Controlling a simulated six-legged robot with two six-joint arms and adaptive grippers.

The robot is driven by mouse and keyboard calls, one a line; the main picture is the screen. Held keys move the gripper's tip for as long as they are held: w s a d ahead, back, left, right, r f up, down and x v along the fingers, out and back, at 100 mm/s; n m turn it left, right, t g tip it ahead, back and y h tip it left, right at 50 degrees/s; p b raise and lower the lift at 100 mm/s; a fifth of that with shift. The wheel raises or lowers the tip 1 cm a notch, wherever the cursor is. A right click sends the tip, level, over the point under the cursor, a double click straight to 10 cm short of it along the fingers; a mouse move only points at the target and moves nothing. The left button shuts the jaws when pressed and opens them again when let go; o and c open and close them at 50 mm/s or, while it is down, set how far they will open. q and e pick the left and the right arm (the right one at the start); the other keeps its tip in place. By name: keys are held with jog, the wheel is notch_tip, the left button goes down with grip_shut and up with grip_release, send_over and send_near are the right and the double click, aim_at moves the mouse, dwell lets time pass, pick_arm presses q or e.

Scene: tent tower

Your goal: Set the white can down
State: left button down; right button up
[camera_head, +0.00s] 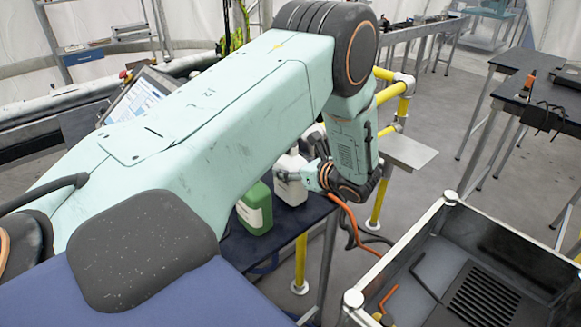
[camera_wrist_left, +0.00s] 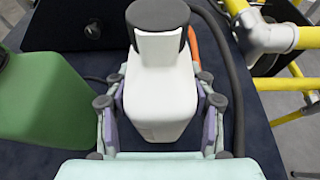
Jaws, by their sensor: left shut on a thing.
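The white can (camera_head: 290,178) has a dark cap and is upright at the edge of a dark blue table (camera_head: 290,228). My left gripper (camera_head: 318,176) is shut on it from the right side in the head view. In the left wrist view the white can (camera_wrist_left: 162,95) sits between the two fingers of the left gripper (camera_wrist_left: 162,108), which press on its sides. Its base is partly hidden, and I cannot tell whether it touches the table. My right gripper is not in view.
A green can (camera_head: 255,208) stands just left of the white can; it also shows in the left wrist view (camera_wrist_left: 40,100). Yellow pipe railing (camera_head: 388,95) runs behind. An orange hose (camera_head: 350,220) hangs beside the table. A metal-edged tray (camera_head: 440,260) with tools is at the lower right.

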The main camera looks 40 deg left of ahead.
pick_arm(q)
jog(key=shift+w+d, duration=0.2)
jog(key=shift+f, duration=0.1)
jog(key=shift+f, duration=0.1)
jog(key=shift+c, duration=2.4)
grip_release()
jog(key=shift+s+a, duration=0.1)
jog(key=shift+s, duration=0.05)
